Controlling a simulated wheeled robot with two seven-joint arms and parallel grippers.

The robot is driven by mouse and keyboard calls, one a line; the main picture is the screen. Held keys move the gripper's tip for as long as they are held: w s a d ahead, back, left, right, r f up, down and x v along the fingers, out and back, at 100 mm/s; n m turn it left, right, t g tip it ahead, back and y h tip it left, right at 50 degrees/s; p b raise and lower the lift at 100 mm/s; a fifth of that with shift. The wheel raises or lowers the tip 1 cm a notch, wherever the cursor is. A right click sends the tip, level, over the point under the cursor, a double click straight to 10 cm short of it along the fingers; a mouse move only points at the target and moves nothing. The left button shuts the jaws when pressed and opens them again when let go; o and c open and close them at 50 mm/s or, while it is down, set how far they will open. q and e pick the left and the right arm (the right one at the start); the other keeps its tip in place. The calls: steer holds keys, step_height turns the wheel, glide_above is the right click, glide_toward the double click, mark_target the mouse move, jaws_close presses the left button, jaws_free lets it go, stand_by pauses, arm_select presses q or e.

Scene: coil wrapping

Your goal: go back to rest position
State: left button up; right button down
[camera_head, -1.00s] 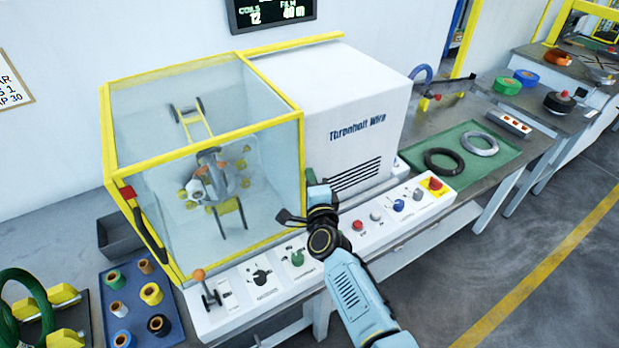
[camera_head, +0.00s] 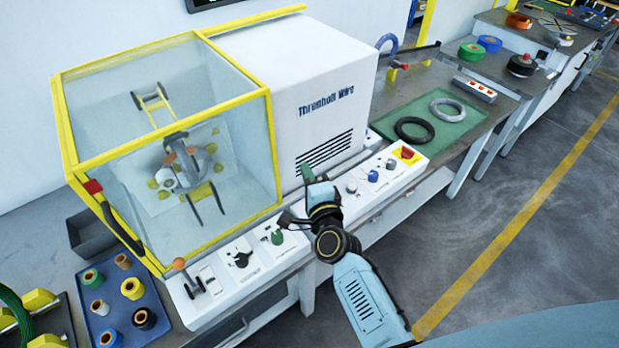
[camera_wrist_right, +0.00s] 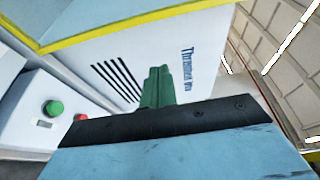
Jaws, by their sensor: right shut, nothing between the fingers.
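My right gripper (camera_head: 288,220) shows in the head view in front of the wrapping machine (camera_head: 292,90), over the front control panel (camera_head: 240,262). It is shut and empty. In the right wrist view its green fingers (camera_wrist_right: 158,88) are together, pointing toward the machine's white housing (camera_wrist_right: 130,65). My right arm reaches in from the bottom right. My left gripper is not in view.
The machine's yellow-framed clear guard (camera_head: 170,140) is closed. A blue tray (camera_head: 110,325) of film rolls lies at the lower left. A green mat (camera_head: 455,130) with two rings lies at the right. The floor at the right is free.

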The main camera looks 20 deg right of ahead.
steer(key=s+a+f+n+g+y, duration=0.1)
steer(key=s+f+n+g+y, duration=0.1)
steer(key=s+n+g, duration=0.35)
steer(key=s+f+n+g+y, duration=0.2)
steer(key=s+n, duration=0.6)
steer(key=s+d+n+g+h, duration=0.2)
steer(key=s+d+n+g, duration=0.15)
steer(key=s, duration=0.45)
steer(key=s+d+n+g+h, duration=0.25)
steer(key=s+d, duration=0.25)
steer(key=s, duration=0.4)
step_height(320, 180, down, 32)
steer(key=s+g+b, duration=0.2)
steer(key=b, duration=0.5)
steer(key=s+d+f+b, duration=0.1)
steer(key=s+f+b, duration=0.2)
steer(key=s+f, duration=0.5)
steer(key=s+d+f+g+b, duration=0.1)
steer(key=s+f+b, duration=0.2)
steer(key=s+f, duration=0.5)
step_height(320, 180, down, 5)
steer(key=shift+d+r+n, duration=0.15)
steer(key=shift+d+n, duration=0.2)
steer(key=shift+d, duration=0.05)
